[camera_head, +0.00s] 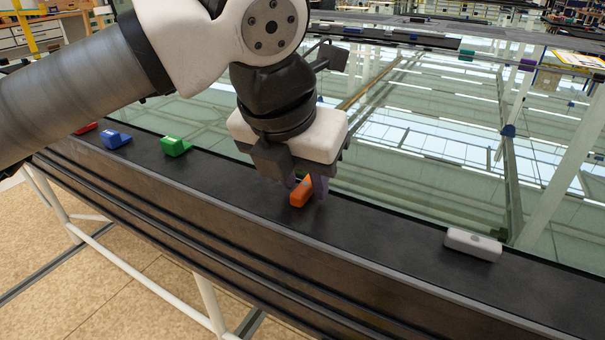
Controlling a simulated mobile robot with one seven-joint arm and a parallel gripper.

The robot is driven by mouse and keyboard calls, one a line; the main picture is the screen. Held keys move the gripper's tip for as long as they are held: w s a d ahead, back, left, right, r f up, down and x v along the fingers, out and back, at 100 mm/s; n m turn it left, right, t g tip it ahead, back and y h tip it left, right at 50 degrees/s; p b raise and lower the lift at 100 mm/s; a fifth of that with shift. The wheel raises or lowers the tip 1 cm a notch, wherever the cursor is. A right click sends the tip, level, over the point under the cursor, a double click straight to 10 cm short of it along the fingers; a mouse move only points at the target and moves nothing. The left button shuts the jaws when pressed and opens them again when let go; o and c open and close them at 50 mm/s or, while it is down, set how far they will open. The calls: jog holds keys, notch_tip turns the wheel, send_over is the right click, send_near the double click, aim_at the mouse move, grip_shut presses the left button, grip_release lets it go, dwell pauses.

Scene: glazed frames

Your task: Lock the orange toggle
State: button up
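The orange toggle (301,194) sits on the dark frame rail (240,197), below my gripper. My gripper (306,186) points down over it, with its purple-tinted fingertips around or close beside the toggle. One finger shows at the toggle's right side, and the other is mostly hidden behind the gripper body. The upper part of the toggle is covered by the gripper. I cannot tell whether the fingers touch it.
A green toggle (176,147), a blue toggle (116,139) and a red toggle (85,128) sit on the rail to the left. A white block (473,244) sits to the right. Glass panes (430,140) lie behind the rail. The rail between the orange toggle and white block is clear.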

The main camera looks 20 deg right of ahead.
jog(key=shift+o, duration=0.3)
jog(key=shift+r, duration=0.1)
jog(key=p+v, duration=0.2)
jog(key=v, duration=1.1)
jog(key=shift+s+a+r, duration=0.15)
jog(key=shift+r, duration=0.1)
